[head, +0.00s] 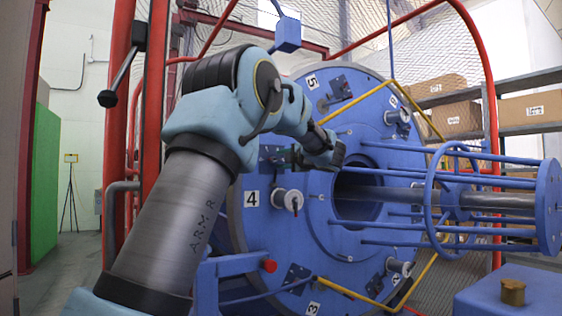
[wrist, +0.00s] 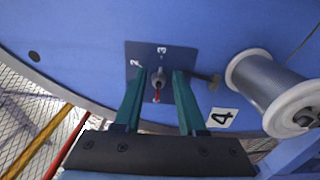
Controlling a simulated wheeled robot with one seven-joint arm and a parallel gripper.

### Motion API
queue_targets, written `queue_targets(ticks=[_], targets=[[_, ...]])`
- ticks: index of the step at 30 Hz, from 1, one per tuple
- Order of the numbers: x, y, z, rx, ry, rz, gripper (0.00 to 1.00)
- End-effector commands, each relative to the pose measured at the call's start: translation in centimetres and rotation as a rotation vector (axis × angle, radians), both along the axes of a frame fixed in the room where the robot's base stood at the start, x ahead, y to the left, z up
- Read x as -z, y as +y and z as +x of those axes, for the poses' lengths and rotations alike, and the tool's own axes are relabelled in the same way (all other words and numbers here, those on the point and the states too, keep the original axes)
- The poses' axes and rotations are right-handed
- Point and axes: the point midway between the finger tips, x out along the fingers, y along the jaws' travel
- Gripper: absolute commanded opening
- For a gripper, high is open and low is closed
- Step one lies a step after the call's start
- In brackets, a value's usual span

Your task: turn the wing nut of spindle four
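Spindle four carries a pale spool (head: 288,199) beside a white "4" label (head: 252,198) on the blue disc. In the wrist view, the spool (wrist: 268,82) is at the right and the "4" label (wrist: 222,118) is below it. A dark fitting, perhaps the wing nut (wrist: 305,117), shows on the spool's end face, partly cut by the frame edge. My gripper (wrist: 159,73) is open, its two green fingers on either side of a small grey knob with a red pointer on a dark numbered plate (wrist: 146,54). Contact cannot be told. In the head view, my gripper (head: 298,157) is above the spool.
A small brown lever (wrist: 213,81) sticks out right of the plate. A central shaft (head: 400,194) and blue rods with a ring stand right of my gripper. Yellow bars (head: 357,103) cross the disc. Red posts (head: 155,110) and wire mesh stand behind my arm.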

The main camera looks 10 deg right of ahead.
Motion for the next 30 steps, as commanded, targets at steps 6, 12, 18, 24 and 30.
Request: queue_targets(ticks=[6, 12, 18, 24, 30], targets=[[0.0, -1.4, -4.0, 0.004, -0.001, -0.002, 0.4], [0.0, -2.6, -7.4, 0.003, 0.001, -0.001, 0.4], [0.0, -3.2, -9.2, 0.001, 0.0, -0.001, 0.4], [0.0, -3.3, -9.4, 0.0, 0.0, 0.0, 0.4], [0.0, -3.3, -9.4, 0.0, 0.0, 0.0, 0.4]])
